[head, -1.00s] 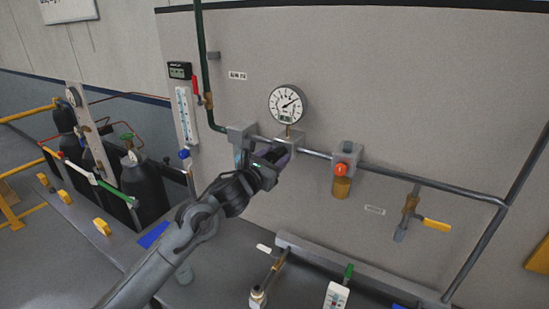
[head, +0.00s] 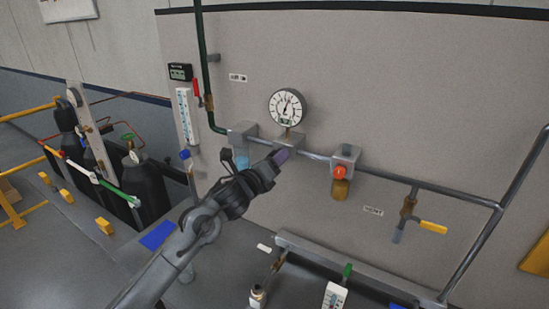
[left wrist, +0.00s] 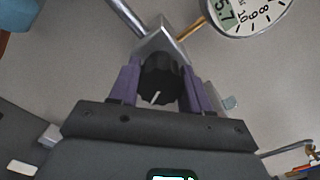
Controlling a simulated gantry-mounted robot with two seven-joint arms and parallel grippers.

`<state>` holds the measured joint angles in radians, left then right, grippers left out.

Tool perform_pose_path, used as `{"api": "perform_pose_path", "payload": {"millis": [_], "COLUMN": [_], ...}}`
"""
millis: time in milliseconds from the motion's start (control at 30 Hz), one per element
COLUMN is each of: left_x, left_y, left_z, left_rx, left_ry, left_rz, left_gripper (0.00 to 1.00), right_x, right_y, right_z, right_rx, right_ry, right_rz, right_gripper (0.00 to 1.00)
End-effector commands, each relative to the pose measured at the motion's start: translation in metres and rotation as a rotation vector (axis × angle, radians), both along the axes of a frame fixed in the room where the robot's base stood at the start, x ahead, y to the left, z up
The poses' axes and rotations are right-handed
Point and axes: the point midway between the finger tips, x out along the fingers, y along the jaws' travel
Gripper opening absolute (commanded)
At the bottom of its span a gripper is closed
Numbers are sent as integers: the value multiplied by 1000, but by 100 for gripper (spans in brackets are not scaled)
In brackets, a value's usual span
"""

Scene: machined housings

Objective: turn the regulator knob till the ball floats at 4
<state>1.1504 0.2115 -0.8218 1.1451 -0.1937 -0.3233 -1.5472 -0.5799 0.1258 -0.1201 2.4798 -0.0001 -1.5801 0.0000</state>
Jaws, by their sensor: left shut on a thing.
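The regulator block (head: 287,143) sits on the wall pipe below a round dial gauge (head: 287,107). In the left wrist view the black regulator knob (left wrist: 158,82), with a white mark, is between the purple fingers of my left gripper (left wrist: 158,90), which is shut on it. In the head view my left gripper (head: 281,157) covers the knob. The gauge also shows in the left wrist view (left wrist: 252,12), partly cut off, its display reading about 5.7. A white flow tube (head: 187,115) hangs on the wall at left; its ball is too small to make out. My right gripper is out of view.
A second block with a red knob (head: 339,172) is right of the regulator. A yellow-handled valve (head: 432,227) hangs farther right. Gas cylinders (head: 142,177) stand far left.

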Motion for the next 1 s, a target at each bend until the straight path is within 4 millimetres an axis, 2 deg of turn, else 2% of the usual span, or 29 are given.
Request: {"api": "perform_pose_path", "payload": {"millis": [67, 700, 1000], "left_x": [0, 1, 1], "left_y": [0, 2, 2], "left_z": [5, 5, 4], "left_rx": [-68, -594, -789], "left_ry": [31, 327, 439], "left_rz": [0, 1, 0], "left_gripper": [17, 17, 17], "right_x": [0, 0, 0], "right_y": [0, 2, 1], "right_z": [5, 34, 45], "right_rx": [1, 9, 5], "right_ry": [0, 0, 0], "right_rz": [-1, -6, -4], "right_gripper": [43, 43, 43]}}
